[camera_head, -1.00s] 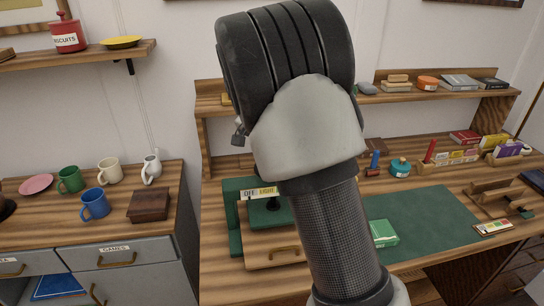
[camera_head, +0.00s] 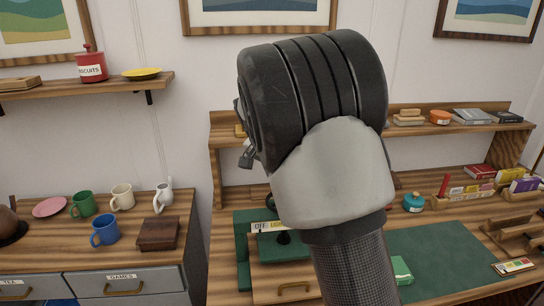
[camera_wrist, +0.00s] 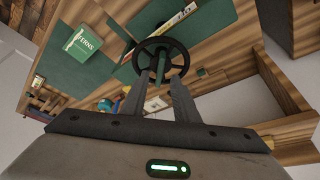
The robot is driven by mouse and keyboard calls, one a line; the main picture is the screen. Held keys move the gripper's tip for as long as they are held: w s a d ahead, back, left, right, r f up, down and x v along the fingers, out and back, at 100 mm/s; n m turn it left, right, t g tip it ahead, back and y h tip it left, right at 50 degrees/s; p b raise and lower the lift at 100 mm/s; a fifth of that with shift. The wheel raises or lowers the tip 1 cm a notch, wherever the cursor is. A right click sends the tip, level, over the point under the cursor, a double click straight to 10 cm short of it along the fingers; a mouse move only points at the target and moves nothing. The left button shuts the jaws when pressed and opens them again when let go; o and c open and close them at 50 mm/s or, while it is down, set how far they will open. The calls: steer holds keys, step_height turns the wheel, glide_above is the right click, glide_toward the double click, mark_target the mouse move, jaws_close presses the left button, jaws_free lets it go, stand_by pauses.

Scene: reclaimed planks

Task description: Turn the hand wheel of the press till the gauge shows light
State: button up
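The green press (camera_head: 243,262) stands on the desk, partly behind my arm in the head view. Its gauge strip (camera_head: 268,227) shows "OFF" and the start of another word; the rest and any pointer are hidden. In the wrist view the black hand wheel (camera_wrist: 141,62) is straight ahead, with a green post at its middle. My gripper (camera_wrist: 160,78) is open, its two fingers apart and pointing at the wheel, overlapping its near rim in the picture. I cannot tell whether they touch it. The gauge strip (camera_wrist: 174,20) shows edge-on there, unreadable.
A left cabinet holds mugs and a wooden box (camera_head: 158,233). A shelf (camera_head: 455,128) runs above the desk.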

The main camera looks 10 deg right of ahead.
steer(key=p+v, duration=0.1)
steer(key=v, duration=1.2)
steer(key=shift+r, duration=0.2)
steer(key=shift+s+a, duration=0.15)
stand_by(0.4)
